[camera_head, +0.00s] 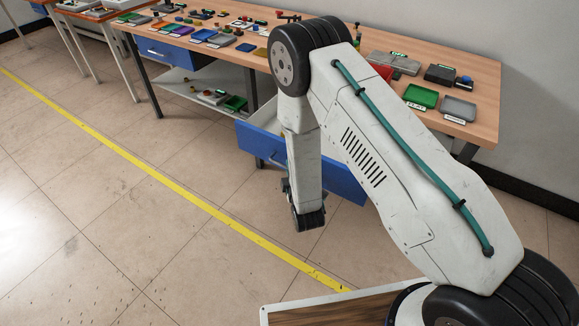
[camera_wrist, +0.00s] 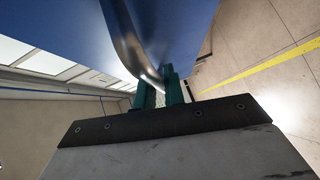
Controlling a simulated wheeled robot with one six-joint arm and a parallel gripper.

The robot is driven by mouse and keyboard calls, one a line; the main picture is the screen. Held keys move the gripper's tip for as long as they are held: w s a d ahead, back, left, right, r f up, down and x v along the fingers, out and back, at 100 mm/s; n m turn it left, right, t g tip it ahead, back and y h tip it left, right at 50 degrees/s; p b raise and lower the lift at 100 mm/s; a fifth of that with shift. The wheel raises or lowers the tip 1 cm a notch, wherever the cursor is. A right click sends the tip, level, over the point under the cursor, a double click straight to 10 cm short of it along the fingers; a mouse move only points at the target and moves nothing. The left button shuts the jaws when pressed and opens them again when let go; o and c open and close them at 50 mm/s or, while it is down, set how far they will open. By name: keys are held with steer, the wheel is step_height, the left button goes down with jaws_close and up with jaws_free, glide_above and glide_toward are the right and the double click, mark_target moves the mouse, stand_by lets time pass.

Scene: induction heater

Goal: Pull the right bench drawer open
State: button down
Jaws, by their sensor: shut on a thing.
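The right bench drawer has a blue front (camera_head: 345,180) and pale inner walls (camera_head: 265,112). In the head view it stands out from under the bench, open, with its inside partly visible. My arm covers the middle of its front and hides the handle there. In the wrist view the blue front (camera_wrist: 185,25) fills the upper middle. Its curved metal handle (camera_wrist: 128,50) runs down to my gripper (camera_wrist: 160,95). The teal fingers are shut on the handle's lower end.
The wooden bench (camera_head: 485,90) carries trays, including a green tray (camera_head: 420,96) and a grey tray (camera_head: 459,107). A left blue drawer (camera_head: 165,51) looks closed. A lower shelf (camera_head: 180,78) holds small items. The tiled floor with a yellow line (camera_head: 150,170) is clear in front.

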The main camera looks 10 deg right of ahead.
steer(key=c, duration=1.5)
jaws_free()
steer(key=s, duration=0.5)
steer(key=s+r, duration=0.1)
steer(key=s, duration=0.1)
steer(key=shift+s+d, duration=0.35)
steer(key=shift+d, duration=0.05)
